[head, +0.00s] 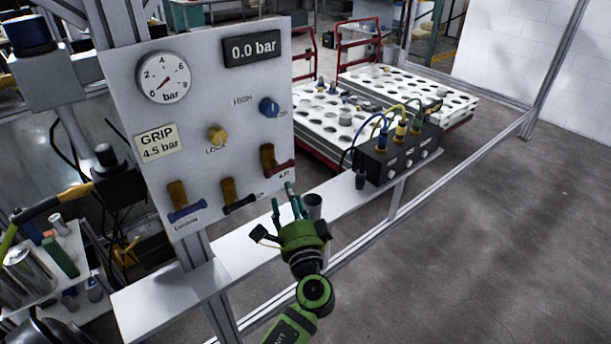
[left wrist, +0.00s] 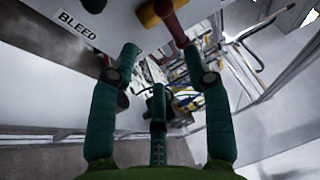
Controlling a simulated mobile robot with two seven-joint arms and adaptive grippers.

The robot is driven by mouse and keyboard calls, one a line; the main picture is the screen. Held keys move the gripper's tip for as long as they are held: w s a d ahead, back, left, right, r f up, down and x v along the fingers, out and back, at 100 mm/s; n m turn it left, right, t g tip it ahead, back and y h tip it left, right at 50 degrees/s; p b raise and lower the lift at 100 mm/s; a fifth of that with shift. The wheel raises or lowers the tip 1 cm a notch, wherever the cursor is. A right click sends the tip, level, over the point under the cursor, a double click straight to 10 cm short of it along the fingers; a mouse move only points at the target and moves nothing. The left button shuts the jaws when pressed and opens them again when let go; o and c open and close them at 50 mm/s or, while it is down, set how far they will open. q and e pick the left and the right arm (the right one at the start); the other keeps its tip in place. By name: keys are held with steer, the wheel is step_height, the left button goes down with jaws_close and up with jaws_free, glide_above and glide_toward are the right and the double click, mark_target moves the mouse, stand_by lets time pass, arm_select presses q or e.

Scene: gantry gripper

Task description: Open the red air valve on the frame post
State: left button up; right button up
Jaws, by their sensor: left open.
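The red air valve lever (head: 283,169) is at the lower right of the white panel, with a brass-coloured body behind it. In the left wrist view the red lever (left wrist: 178,29) hangs near the tip of the right-hand finger. My left gripper (head: 284,200) is open and empty, just below the lever in the head view. Its teal fingers (left wrist: 160,52) stand apart in the wrist view. I cannot tell whether a finger touches the lever. The panel's display (head: 252,48) reads 0.0 bar, and the gauge (head: 163,78) needle's reading is hard to make out. My right gripper is not in view.
A blue lever (head: 186,213) and a black lever (head: 239,204) sit left of the red one. A yellow knob (head: 217,136) and a blue knob (head: 268,107) are above. A black connector box (head: 398,155) stands on the rail to the right. Open floor lies further right.

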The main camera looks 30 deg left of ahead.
mark_target(279, 167)
arm_select(q)
steer(key=r+p+x, duration=0.1)
steer(key=p+x, duration=0.2)
steer(key=x, duration=0.4)
steer(key=shift+r, duration=0.35)
steer(key=shift+s, duration=0.15)
jaws_close()
